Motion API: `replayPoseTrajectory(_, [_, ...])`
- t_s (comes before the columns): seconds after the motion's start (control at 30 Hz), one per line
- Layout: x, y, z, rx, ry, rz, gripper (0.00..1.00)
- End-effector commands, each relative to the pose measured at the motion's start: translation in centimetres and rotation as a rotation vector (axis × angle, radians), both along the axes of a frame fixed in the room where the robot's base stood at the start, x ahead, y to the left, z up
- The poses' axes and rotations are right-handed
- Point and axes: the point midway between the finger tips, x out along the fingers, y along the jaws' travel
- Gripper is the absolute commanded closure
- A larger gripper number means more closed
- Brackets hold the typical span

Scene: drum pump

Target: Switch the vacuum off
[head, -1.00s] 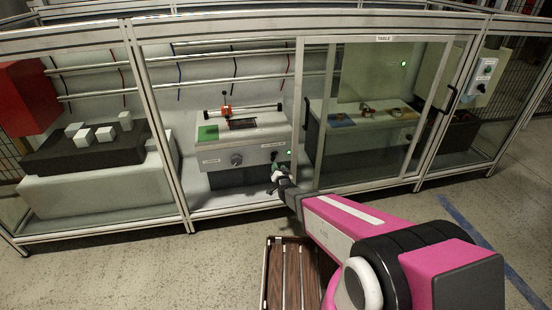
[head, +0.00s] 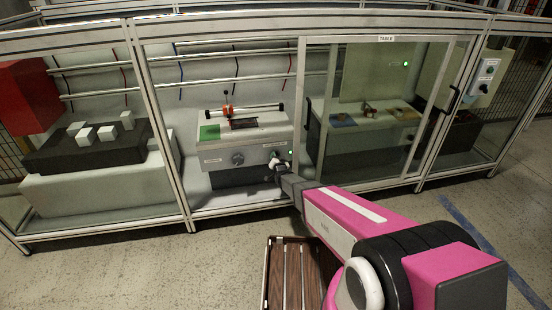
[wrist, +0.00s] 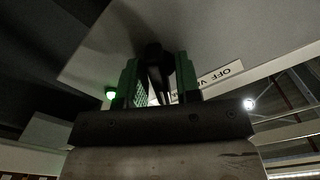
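The vacuum switch is a black knob (wrist: 154,58) on the grey front panel of the middle machine (head: 245,160). In the wrist view a label reading "OFF V..." (wrist: 220,74), upside down, sits beside it. My gripper (head: 277,163) is at the right end of that panel and covers the knob in the head view. In the wrist view my gripper (wrist: 158,82) has its green fingers apart, one on each side of the knob. I cannot tell whether they press on it. A green lamp (head: 290,152) glows beside the switch; it also shows in the wrist view (wrist: 111,94).
Another round knob (head: 237,159) is on the panel to the left. My arm reaches through an opening in the framed enclosure, beside an upright post (head: 299,100). A glazed door (head: 375,120) stands to the right. A slatted wooden thing (head: 292,270) is on the floor below.

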Motion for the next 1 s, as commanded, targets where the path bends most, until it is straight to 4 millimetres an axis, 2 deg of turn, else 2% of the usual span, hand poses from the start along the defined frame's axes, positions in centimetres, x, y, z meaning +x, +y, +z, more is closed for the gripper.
replayPoseTrajectory(0.47, [-0.04, -0.01, -0.02, -0.057, -0.015, 0.000, 0.93])
replayPoseTrajectory(0.67, [-0.05, -0.02, -0.03, -0.179, -0.046, 0.000, 0.93])
replayPoseTrajectory(1.0, [-0.05, -0.04, -0.04, -0.483, -0.124, 0.000, 0.93])
